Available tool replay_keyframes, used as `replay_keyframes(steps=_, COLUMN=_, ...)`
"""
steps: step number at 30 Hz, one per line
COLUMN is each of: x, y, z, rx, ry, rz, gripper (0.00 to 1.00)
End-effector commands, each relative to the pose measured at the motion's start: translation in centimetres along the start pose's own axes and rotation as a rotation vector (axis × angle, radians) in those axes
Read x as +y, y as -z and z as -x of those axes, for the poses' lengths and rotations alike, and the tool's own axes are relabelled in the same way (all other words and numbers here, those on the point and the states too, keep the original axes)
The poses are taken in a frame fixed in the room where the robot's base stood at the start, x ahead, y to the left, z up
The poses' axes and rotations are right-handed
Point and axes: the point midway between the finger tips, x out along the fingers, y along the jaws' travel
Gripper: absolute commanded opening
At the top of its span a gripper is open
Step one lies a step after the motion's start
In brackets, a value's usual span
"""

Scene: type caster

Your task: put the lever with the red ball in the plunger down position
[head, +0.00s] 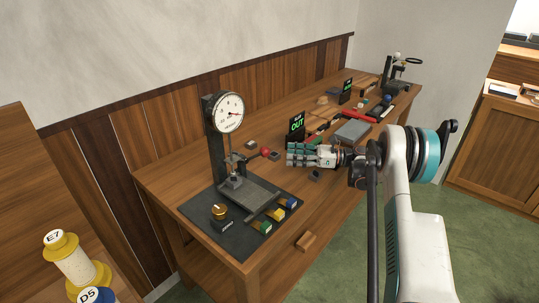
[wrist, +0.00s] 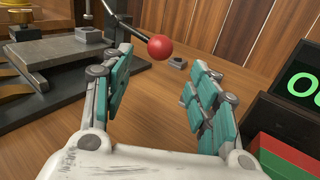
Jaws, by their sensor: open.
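The lever's red ball (head: 265,153) shows in the head view at the right side of the gauge stand (head: 217,140). In the wrist view the red ball (wrist: 160,47) sits at the end of a thin dark rod (wrist: 125,22) that slopes down to the right. My gripper (head: 290,154) is to the right of the ball in the head view. In the wrist view my gripper (wrist: 160,95) is open and empty. The ball appears ahead, between the lines of the fingers, and apart from both. A plunger block (wrist: 88,34) stands above the metal plate.
The dark base (head: 240,215) holds a brass knob (head: 219,212) and several coloured blocks. A dark display box reading OUT (head: 297,126) stands behind my gripper, with red and green blocks (wrist: 285,155) close to the right finger. A small grey block (wrist: 177,62) lies beyond the ball.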

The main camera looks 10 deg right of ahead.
Motion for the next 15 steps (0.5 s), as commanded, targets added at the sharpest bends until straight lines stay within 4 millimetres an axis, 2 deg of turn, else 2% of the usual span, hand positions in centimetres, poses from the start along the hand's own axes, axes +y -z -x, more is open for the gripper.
replay_keyframes(steps=6, x=0.1, y=0.2, z=-4.5, rx=0.001, ry=-0.003, rz=0.001, gripper=0.54)
replay_keyframes(steps=15, x=0.1, y=0.1, z=-8.5, rx=0.001, ry=-0.002, rz=0.002, gripper=0.54)
